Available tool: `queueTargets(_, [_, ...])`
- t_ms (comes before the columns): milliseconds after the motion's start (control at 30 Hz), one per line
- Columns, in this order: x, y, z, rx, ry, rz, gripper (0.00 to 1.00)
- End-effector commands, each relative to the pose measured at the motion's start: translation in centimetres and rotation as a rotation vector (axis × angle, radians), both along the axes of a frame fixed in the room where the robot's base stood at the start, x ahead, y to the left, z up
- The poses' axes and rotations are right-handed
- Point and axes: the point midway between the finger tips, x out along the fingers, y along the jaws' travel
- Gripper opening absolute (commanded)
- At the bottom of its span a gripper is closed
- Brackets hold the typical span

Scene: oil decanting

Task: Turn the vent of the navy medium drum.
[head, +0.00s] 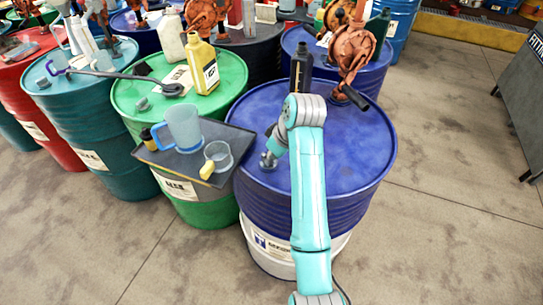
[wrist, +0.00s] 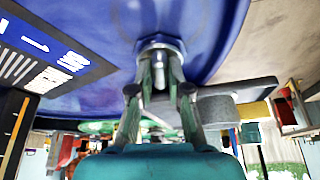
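The navy drum (head: 340,150) stands in the middle of the head view, with its blue top also filling the upper part of the wrist view (wrist: 100,25). Its vent (head: 268,160) is a small grey metal fitting near the left front edge of the top. In the wrist view the vent (wrist: 158,46) has a round metal base, and a narrow stem shows between my fingertips. My gripper (wrist: 161,72) has a finger on each side of this stem and appears closed on it. In the head view my gripper (head: 272,142) is small and partly hidden by my wrist.
A black bottle (head: 301,68) and a rusty hand pump (head: 352,50) stand on the navy drum's far side. A dark tray (head: 215,135) with a blue-handled jug (head: 183,127) and a cup (head: 217,156) lies close left, on the green drum (head: 140,95). Floor is open at right.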

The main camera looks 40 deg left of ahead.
Motion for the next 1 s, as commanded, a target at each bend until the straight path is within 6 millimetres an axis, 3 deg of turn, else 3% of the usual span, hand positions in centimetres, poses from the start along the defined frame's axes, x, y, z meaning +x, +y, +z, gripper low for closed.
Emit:
queueTargets(33, [-0.02, -0.07, -0.13, -0.002, 0.001, 0.0, 0.29])
queueTargets(100, [-0.02, -0.05, -0.1, -0.002, 0.001, -0.001, 0.42])
queueTargets(667, [-0.02, 0.0, -0.01, 0.0, 0.0, -0.009, 0.42])
queueTargets(1000, [-0.38, 0.08, -0.06, 0.0, -0.002, -0.239, 0.42])
